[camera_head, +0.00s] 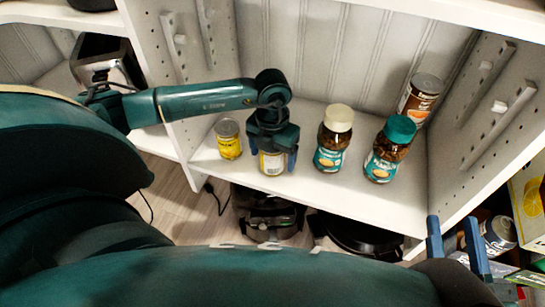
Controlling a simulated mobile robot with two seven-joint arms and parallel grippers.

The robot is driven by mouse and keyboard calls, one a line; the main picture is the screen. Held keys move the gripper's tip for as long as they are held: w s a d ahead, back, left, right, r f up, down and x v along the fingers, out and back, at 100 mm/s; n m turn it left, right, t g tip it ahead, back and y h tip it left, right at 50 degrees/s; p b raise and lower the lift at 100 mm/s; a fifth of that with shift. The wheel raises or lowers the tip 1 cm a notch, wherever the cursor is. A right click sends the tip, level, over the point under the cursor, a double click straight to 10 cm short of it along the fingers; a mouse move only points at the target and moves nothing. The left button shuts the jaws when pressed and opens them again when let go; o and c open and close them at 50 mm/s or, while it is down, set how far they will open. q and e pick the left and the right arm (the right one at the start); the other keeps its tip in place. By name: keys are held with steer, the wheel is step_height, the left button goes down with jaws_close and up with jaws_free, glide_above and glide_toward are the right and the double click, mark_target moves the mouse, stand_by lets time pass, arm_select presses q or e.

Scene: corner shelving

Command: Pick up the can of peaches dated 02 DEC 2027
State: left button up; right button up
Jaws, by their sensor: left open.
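A yellow can (229,143) stands upright on the white shelf (310,190), to the left of my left gripper. A second can (272,166) with a pale and yellow label stands between the fingers of my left gripper (273,160). That gripper reaches down over it and is open, with a finger on either side; its body hides the can's top. I cannot tell whether the fingers touch the can. No date is readable on either can, and I cannot tell which holds peaches. My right gripper (452,222) is at the lower right, its two blue fingers apart and empty.
A cream-lidded jar (332,140) and a teal-lidded jar (388,150) stand right of the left gripper. A brown can (419,98) stands behind them by the right side panel (475,125). Dark appliances (268,217) sit below the shelf.

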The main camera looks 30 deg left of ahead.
arm_select(q)
steer(key=shift+r, duration=0.1)
steer(key=c, duration=1.3)
